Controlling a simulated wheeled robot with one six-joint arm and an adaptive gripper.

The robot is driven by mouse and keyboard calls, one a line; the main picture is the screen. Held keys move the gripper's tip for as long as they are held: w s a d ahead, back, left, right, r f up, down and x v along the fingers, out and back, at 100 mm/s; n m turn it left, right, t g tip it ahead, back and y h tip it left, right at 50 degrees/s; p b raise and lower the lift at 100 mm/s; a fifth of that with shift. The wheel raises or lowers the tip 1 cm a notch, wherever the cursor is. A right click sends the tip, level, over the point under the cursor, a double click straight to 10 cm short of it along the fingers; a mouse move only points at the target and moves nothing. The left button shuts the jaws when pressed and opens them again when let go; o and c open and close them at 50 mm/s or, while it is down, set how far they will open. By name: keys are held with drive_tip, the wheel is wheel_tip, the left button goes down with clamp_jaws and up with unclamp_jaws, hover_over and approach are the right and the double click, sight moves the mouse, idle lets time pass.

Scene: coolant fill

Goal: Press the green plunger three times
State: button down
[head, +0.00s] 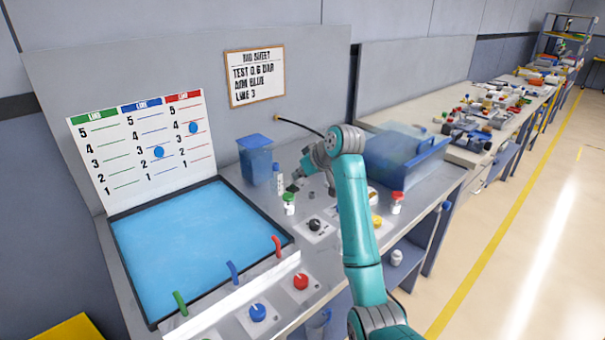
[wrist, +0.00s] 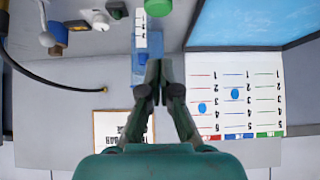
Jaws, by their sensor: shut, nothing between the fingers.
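A small white piece with a round green top (head: 288,198), which looks like the green plunger, stands upright on the grey bench in the head view. Its green top shows at the upper edge of the wrist view (wrist: 158,6). My gripper (head: 292,187) is shut and empty, just behind and above the green top. In the wrist view my closed fingertips (wrist: 158,66) are apart from the green top and overlap a blue-capped bottle (head: 277,178) with a marked scale. I cannot tell whether they touch that bottle.
A blue container (head: 255,160) stands behind the bottle. A black knob (head: 315,225) and a red-topped white piece (head: 397,198) are to the right. A blue pool (head: 195,245) lies left, under a marked board (head: 142,150). A dark hose (head: 300,124) arches near my arm.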

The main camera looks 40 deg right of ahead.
sight(292, 198)
drive_tip(key=x, duration=0.5)
drive_tip(key=shift+f, duration=0.1)
drive_tip(key=f, duration=0.3)
drive_tip(key=shift+w+f, duration=0.15)
drive_tip(key=shift+w, duration=0.1)
drive_tip(key=shift+f, duration=0.55)
drive_tip(key=shift+f, duration=0.1)
drive_tip(key=shift+f, duration=1.35)
